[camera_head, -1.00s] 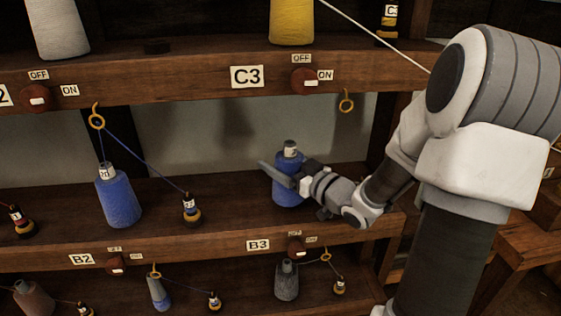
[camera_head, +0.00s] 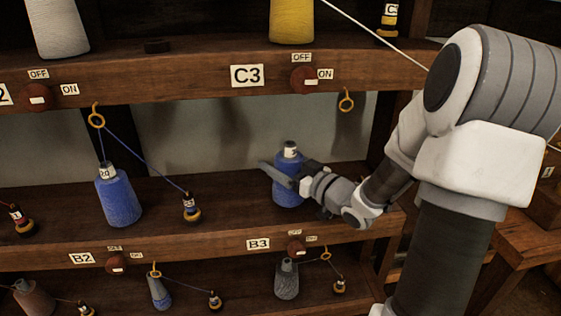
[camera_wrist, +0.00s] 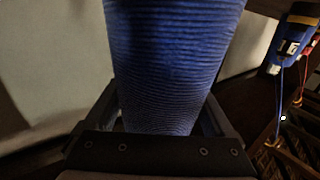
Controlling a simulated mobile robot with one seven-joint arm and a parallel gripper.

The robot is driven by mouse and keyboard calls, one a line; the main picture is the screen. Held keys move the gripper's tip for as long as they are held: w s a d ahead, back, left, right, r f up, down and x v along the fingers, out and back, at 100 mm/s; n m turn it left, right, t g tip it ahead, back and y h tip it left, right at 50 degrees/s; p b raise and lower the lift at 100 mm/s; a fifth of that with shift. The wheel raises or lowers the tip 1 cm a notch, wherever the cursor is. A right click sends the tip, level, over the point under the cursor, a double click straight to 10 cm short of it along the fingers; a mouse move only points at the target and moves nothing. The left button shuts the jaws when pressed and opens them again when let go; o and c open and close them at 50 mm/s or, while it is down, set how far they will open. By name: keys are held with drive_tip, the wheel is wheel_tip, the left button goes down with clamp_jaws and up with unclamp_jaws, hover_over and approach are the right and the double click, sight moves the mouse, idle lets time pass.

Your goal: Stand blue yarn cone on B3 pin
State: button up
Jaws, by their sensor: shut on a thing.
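The blue yarn cone (camera_head: 288,195) with a pale labelled top is upright over the middle shelf, behind the B3 label (camera_head: 258,244). My gripper (camera_head: 288,183) is shut on this cone, reaching in from the right. In the wrist view the cone (camera_wrist: 170,65) fills the middle between my fingers (camera_wrist: 165,120). The B3 pin is not visible; the cone and gripper cover that spot. I cannot tell whether the cone's base touches the shelf.
Another blue cone (camera_head: 118,198) stands at B2, its thread running through a yellow eyelet (camera_head: 97,121) to a small bobbin (camera_head: 191,207). The shelf edge with the C3 label (camera_head: 247,76) is above. A red-brown switch (camera_head: 296,249) sits beside B3.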

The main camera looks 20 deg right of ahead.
drive_tip(key=shift+f+b, duration=0.45)
drive_tip(key=shift+f, duration=0.2)
drive_tip(key=o, duration=1.3)
drive_tip(key=shift+c, duration=0.2)
drive_tip(key=shift+s, duration=0.1)
drive_tip(key=shift+p+v, duration=1.2)
drive_tip(key=shift+v, duration=4.2)
